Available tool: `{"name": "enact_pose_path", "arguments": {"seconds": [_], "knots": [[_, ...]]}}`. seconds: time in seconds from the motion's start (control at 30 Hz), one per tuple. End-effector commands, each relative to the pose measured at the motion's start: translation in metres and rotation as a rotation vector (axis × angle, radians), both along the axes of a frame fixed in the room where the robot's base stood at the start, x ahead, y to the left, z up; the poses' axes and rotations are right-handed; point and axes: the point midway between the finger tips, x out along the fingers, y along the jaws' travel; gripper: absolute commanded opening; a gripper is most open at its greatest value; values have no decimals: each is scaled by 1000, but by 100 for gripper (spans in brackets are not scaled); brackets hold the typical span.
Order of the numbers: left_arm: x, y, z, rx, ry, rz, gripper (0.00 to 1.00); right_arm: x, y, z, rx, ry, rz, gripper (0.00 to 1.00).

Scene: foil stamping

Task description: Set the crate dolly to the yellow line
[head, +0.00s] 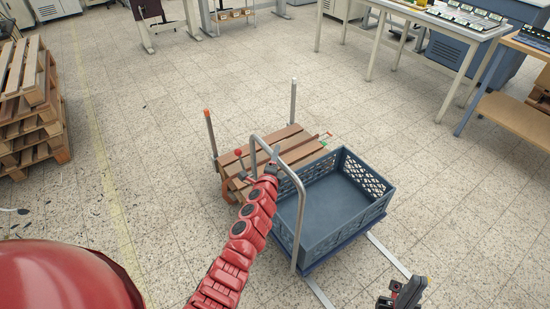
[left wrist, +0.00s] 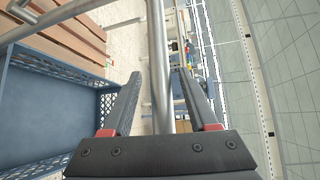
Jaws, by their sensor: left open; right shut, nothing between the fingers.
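The crate dolly carries an open, empty blue crate (head: 333,205) and has a grey metal hoop handle (head: 284,188) at its left side. My left gripper (head: 270,168) is at this handle. In the left wrist view, its two dark fingers (left wrist: 160,75) are apart, with a handle tube (left wrist: 157,40) running between them; whether they touch it I cannot tell. My right gripper (head: 405,292) is shut and empty, low in the head view, right of the crate and apart from it. A faint yellow line (head: 104,155) runs along the floor at the left.
A wooden-slatted cart (head: 283,147) with upright posts stands right behind the crate. Stacked pallets (head: 30,100) stand beyond the yellow line. Pale floor strips (head: 388,254) lie by the dolly. A workbench (head: 440,25) is at the upper right. Floor between dolly and line is clear.

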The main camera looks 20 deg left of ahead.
Motion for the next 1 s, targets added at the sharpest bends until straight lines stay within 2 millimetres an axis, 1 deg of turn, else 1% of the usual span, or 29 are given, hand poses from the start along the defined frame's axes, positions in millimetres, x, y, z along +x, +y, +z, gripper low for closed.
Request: {"name": "enact_pose_path", "arguments": {"seconds": [0.03, 0.17, 0.2, 0.27, 0.3, 0.33, 0.37, 1.0], "knots": [[0, 0, 0, 0, 0, 0, 56, 0, 0, 0, 0, 0, 0, 0], [0, 0, 0, 0, 0, 0, 32, 0, 0, 0, 0, 0, 0, 0], [0, 0, 0, 0, 0, 0, 25, 0, 0, 0, 0, 0, 0, 0], [0, 0, 0, 0, 0, 0, 14, 0, 0, 0, 0, 0, 0, 0], [0, 0, 0, 0, 0, 0, 7, 0, 0, 0, 0, 0, 0, 0], [0, 0, 0, 0, 0, 0, 2, 0, 0, 0, 0, 0, 0, 0], [0, 0, 0, 0, 0, 0, 0, 0, 0, 0, 0, 0, 0, 0], [-1, 0, -1, 0, 1, 1, 0, 0, 0, 0, 0, 0, 0, 0]]}}
